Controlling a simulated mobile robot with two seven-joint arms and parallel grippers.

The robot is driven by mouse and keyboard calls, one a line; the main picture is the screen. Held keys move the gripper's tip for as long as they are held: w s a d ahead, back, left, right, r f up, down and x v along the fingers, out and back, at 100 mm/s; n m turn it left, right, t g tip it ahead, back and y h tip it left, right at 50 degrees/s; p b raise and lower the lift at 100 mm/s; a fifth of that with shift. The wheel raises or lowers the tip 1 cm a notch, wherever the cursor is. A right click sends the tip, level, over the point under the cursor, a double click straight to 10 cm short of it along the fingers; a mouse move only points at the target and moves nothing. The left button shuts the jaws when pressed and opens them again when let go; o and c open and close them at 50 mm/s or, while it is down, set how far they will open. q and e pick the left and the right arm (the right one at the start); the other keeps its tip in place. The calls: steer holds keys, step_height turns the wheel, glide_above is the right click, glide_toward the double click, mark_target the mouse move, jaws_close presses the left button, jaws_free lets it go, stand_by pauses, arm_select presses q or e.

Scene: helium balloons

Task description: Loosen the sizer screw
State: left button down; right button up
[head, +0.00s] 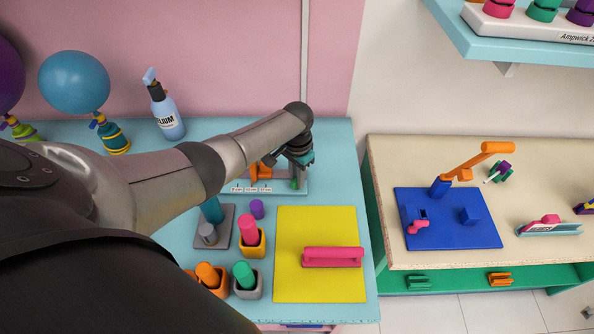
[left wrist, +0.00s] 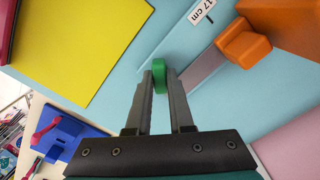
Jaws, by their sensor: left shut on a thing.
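The sizer (head: 240,188) is a pale blue board at the back of the turquoise table, with printed size labels and an orange slider (head: 262,171). In the left wrist view, a "17 cm" label (left wrist: 202,11), the orange slider block (left wrist: 245,46) and a grey metal strip (left wrist: 202,70) show. My left gripper (head: 302,160) is over the right end of the sizer. In the left wrist view its fingers (left wrist: 164,88) are shut on the small green sizer screw (left wrist: 159,72), whose sides they partly hide. My right gripper is not in view.
A yellow mat (head: 290,225) with a pink handled block (head: 333,257) lies in front of the sizer. Coloured cups with pegs (head: 249,240) stand left of it. A second table (head: 385,165) is to the right.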

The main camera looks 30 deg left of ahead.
arm_select(q)
steer(key=n+p, duration=0.1)
steer(key=n, duration=0.2)
steer(key=shift+r+n+p, duration=0.1)
steer(key=shift+n+p, duration=0.25)
steer(key=shift+n, duration=0.05)
steer(key=shift+n+p, duration=0.6)
steer(key=shift+n, duration=1.2)
steer(key=c, duration=0.8)
jaws_free()
steer(key=shift+r+p, duration=0.4)
steer(key=shift+r, duration=0.1)
step_height(320, 180, up, 4)
steer(key=shift+p, duration=1.15)
step_height(320, 180, up, 10)
